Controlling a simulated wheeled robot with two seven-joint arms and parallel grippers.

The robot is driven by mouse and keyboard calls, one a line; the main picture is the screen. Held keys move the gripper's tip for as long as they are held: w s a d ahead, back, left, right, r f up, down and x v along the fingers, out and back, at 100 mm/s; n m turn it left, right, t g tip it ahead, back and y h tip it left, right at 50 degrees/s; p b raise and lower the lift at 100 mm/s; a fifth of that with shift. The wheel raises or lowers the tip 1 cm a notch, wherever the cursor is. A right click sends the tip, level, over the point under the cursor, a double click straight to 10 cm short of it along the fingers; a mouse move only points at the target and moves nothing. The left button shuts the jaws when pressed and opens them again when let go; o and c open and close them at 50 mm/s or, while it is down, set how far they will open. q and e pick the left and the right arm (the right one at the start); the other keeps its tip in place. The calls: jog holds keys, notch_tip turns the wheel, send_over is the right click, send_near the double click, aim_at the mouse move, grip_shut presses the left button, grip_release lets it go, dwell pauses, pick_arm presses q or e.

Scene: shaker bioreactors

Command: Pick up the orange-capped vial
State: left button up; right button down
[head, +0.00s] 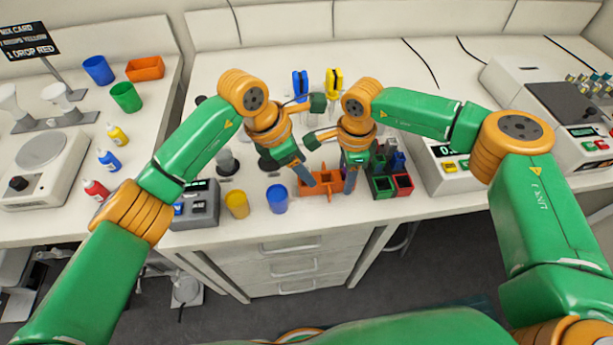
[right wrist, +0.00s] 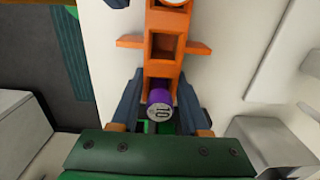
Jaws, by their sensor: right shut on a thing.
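An orange rack (head: 326,190) stands near the front edge of the bench; it also shows in the right wrist view (right wrist: 163,68). A purple-capped vial (right wrist: 160,111) with a marked white top is at the rack's near end. My right gripper (right wrist: 160,90) is closed around it, one finger on each side; in the head view this gripper (head: 350,183) points down at the rack's right end. I see no orange cap.
Green and red boxes (head: 402,184) stand right of the rack. A blue cup (head: 277,198) and a yellow cup (head: 237,204) stand to its left near the edge. An instrument (head: 447,165) stands further right. The back of the bench is mostly clear.

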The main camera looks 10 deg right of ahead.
pick_arm(q)
jog(key=shift+f, duration=0.1)
grip_shut()
dwell(0.3)
jog(key=shift+r, duration=0.25)
notch_tip(320, 180, up, 3)
jog(key=shift+f, duration=0.1)
jog(key=s, duration=1.8)
pick_arm(e)
jog(key=shift+c, duration=1.6)
grip_release()
jog(key=shift+r, duration=0.15)
